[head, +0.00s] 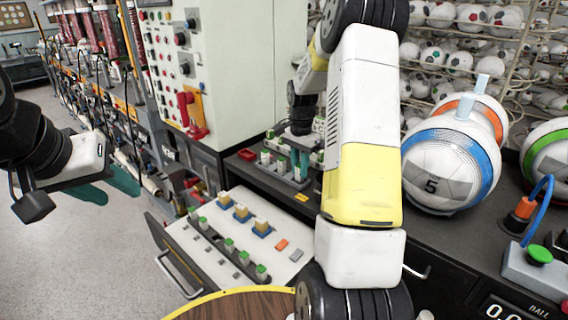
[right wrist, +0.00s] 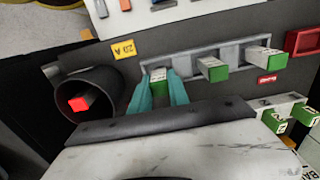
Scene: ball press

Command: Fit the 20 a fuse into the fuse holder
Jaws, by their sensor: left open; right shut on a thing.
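In the right wrist view my right gripper (right wrist: 162,92) is shut on a green and white fuse (right wrist: 159,74), one teal finger on each side. The fuse is at the left end slot of the grey fuse holder (right wrist: 190,60), beside a yellow label (right wrist: 122,49) that reads 20 A. I cannot tell how deep it sits. The holder also shows in the head view (head: 292,181), with my right gripper (head: 299,160) pointing down over it. My left gripper (head: 122,183) is open and empty over the floor at the left.
Two more fuses (right wrist: 212,68) (right wrist: 262,60) stand along the holder. An open drawer (head: 213,266) below holds several green and tan fuses. Soccer ball 5 (head: 437,172) is on the right. My right arm hides part of the counter.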

